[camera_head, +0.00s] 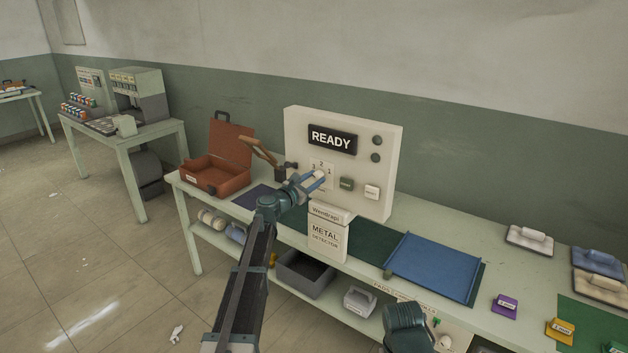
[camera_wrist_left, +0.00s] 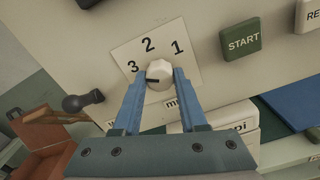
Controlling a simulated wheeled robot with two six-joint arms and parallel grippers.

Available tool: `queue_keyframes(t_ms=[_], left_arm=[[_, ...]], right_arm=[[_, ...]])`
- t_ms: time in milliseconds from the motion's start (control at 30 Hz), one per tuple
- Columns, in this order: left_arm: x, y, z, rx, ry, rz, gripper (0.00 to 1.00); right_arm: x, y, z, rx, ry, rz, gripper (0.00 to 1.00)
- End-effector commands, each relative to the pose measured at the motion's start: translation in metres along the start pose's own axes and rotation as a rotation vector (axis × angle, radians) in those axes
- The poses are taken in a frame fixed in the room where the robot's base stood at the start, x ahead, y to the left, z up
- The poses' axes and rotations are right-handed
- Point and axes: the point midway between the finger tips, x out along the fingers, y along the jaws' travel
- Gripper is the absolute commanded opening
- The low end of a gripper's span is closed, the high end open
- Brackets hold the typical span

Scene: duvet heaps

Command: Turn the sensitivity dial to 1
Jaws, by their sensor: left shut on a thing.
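The sensitivity dial (camera_wrist_left: 160,74) is a round white knob with a black mark, on a white plate marked 3, 2 and 1 (camera_wrist_left: 178,47). The mark points left in the left wrist view, just below the 3. My left gripper (camera_wrist_left: 159,76) is shut on the dial, with one blue finger on each side. In the head view my left gripper (camera_head: 320,174) reaches the front of the metal detector panel (camera_head: 295,128) and hides most of the dial. The panel's display reads READY (camera_head: 332,139). My right gripper's fingers do not show.
A green START button (camera_wrist_left: 240,38) and a white button (camera_head: 372,192) sit right of the dial. A dark knobbed lever (camera_wrist_left: 84,102) is to its left. An open orange case (camera_head: 232,143) stands left, a blue tray (camera_head: 437,268) right, on the table.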

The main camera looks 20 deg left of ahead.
Motion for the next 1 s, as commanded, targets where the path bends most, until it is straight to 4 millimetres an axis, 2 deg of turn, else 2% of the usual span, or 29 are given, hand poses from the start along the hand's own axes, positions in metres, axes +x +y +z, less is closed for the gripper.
queue_keyframes(t_ms=[367,1000], left_arm=[[-0.0002,-0.0002,-0.0001,0.097,0.000,-0.001,0.00],[-0.0004,-0.0001,0.0000,0.677,0.000,-0.001,0.00]], right_arm=[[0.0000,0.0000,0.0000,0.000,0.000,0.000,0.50],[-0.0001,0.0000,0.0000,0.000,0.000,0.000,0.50]])
